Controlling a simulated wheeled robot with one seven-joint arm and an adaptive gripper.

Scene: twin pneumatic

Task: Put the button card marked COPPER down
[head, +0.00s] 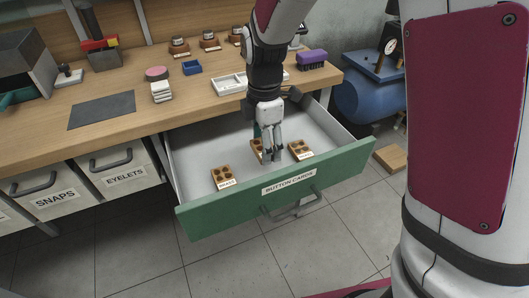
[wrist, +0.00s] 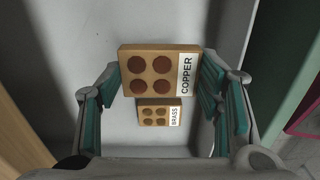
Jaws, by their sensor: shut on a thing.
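The COPPER button card (wrist: 160,72) is a tan block with brown round buttons and a white label. It sits between the fingers of my gripper (wrist: 162,88), which is shut on it. It looks nearer to the wrist camera than the BRASS card (wrist: 160,113), so it appears raised above the drawer floor. In the head view my gripper (head: 268,156) is low inside the open drawer (head: 200,150). The COPPER card (head: 256,148) is partly hidden behind the fingers there.
The BRASS card (head: 226,177) lies on the drawer floor to the left. Another card (head: 300,149), label unreadable, lies to the right. The green drawer front (head: 240,203) reads BUTTON CARDS. Bare floor shows between the cards. The wooden bench (head: 130,105) is behind.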

